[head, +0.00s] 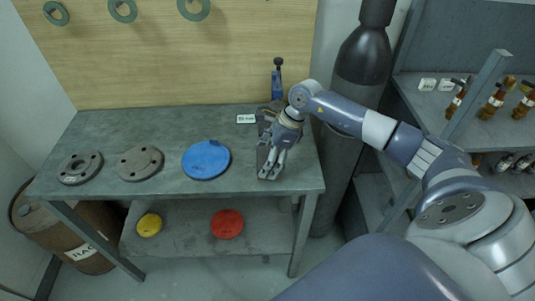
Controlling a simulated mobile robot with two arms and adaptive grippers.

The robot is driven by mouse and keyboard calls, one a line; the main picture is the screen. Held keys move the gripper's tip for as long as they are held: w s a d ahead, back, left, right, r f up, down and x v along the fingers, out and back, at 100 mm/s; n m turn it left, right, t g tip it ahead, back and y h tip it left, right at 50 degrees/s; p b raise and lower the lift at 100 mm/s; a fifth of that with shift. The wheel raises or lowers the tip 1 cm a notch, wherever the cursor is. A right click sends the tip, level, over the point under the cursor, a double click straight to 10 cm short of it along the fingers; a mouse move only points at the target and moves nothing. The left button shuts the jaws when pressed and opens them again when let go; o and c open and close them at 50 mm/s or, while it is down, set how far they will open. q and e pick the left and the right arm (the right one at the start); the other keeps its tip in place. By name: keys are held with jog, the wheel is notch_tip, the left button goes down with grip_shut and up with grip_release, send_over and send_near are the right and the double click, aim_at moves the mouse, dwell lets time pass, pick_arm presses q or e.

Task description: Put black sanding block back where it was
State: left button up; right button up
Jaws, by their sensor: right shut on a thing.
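My right gripper (271,168) reaches down over the right end of the grey workbench (105,130). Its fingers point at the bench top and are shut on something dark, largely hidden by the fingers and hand. This dark thing looks like the black sanding block (262,158), though its outline is hard to make out. It is at or just above the bench top; I cannot tell whether it touches. My left gripper is not in view.
A blue disc (206,159) and two grey flanges (80,168) (140,163) lie left of the gripper. A blue-handled tool (277,84) stands behind it, near a small white label (246,119). A dark gas cylinder (362,62) stands right of the bench.

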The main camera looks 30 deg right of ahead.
jog(key=shift+f+b, duration=0.2)
jog(key=shift+b, duration=0.15)
jog(key=o, duration=1)
jog(key=shift+o, duration=0.2)
jog(key=shift+r, duration=0.1)
jog(key=shift+r, duration=0.15)
jog(key=shift+d+r, duration=0.15)
jog(key=shift+r, duration=0.05)
jog(key=b+v, duration=0.3)
jog(key=v, duration=0.8)
jog(key=shift+r, duration=0.3)
jog(key=shift+s, duration=0.1)
